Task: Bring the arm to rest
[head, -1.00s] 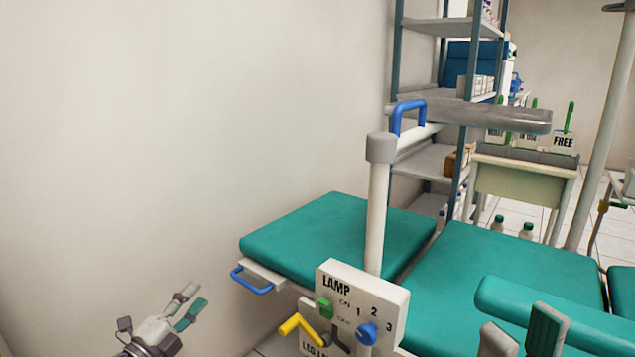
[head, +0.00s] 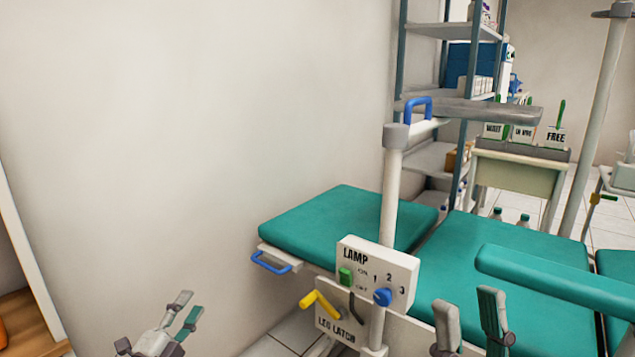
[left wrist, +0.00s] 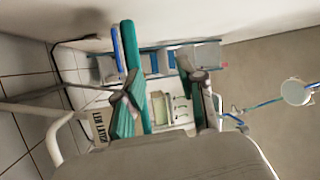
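My left gripper (head: 182,318) is at the lower left of the head view, in front of the bare wall. Its two fingers are apart with nothing between them. In the left wrist view its fingers (left wrist: 170,95) also stand apart, with the chair and shelf beyond. My right gripper (head: 468,322) is at the bottom edge of the head view, before the green chair. Its fingers stand apart and nothing shows between them. The rest of the right arm is out of the picture.
A green dental chair (head: 335,222) with a LAMP panel (head: 378,270), a yellow handle (head: 318,303) and a blue handle (head: 270,262) stands close to my grippers. A post carries a grey tray (head: 480,110). A shelf rack (head: 430,155) stands behind. The wall (head: 170,130) is at left.

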